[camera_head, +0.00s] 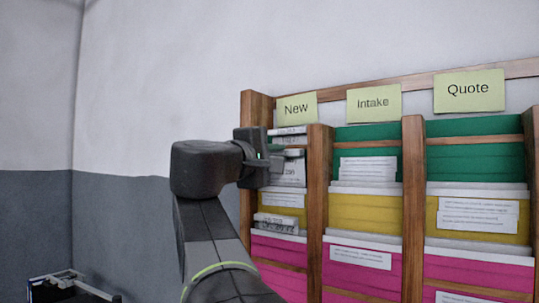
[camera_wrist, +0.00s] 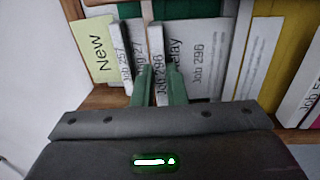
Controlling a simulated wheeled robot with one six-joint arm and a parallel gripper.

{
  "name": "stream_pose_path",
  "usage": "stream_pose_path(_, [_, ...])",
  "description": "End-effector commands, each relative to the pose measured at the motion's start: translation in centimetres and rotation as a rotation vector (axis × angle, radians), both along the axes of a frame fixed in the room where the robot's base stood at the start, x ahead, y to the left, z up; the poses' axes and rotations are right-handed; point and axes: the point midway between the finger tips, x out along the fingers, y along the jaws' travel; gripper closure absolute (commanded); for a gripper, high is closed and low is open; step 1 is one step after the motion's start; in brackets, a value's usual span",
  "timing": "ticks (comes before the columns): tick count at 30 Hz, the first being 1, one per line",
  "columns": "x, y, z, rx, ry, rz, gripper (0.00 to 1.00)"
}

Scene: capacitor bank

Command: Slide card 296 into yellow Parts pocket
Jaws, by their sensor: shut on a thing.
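My gripper (camera_head: 285,155) is at the upper part of the New column of the rack. In the wrist view, its two green fingers (camera_wrist: 158,85) are shut on a white card marked Job 296 (camera_wrist: 157,58). A white face with Relay and Job 296 (camera_wrist: 203,55) shows just right of the fingers. In the head view, the white card (camera_head: 290,173) is partly hidden by my gripper. I cannot tell whether its lower edge is inside a pocket. Yellow pockets show under New (camera_head: 290,212), Intake (camera_head: 360,218) and Quote (camera_head: 505,228). No Parts label is visible.
Wooden dividers (camera_head: 318,215) separate the columns. Green pockets (camera_head: 475,160) are above the yellow ones, magenta pockets (camera_head: 300,280) below. Other cards, including Job 257 (camera_wrist: 122,60), stand close left of the fingers.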

Motion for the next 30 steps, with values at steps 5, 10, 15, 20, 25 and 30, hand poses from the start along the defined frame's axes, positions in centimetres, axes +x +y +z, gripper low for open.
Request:
stream_pose_path(5, [-0.5, 0.4, 0.7, 0.0, 0.0, 0.002, 1.0])
stream_pose_path(10, [-1.5, 1.1, 0.8, 0.001, 0.0, 0.003, 1.0])
stream_pose_path(15, [-2.5, 1.9, 0.9, -0.001, -0.001, 0.003, 1.0])
stream_pose_path(20, [-3.4, 2.5, 0.9, -0.001, -0.001, 0.003, 1.0])
stream_pose_path(25, [-4.3, 3.2, 1.0, 0.0, 0.0, 0.002, 1.0])
stream_pose_path(30, [-5.3, 3.9, 1.0, -0.001, -0.001, 0.003, 1.0])
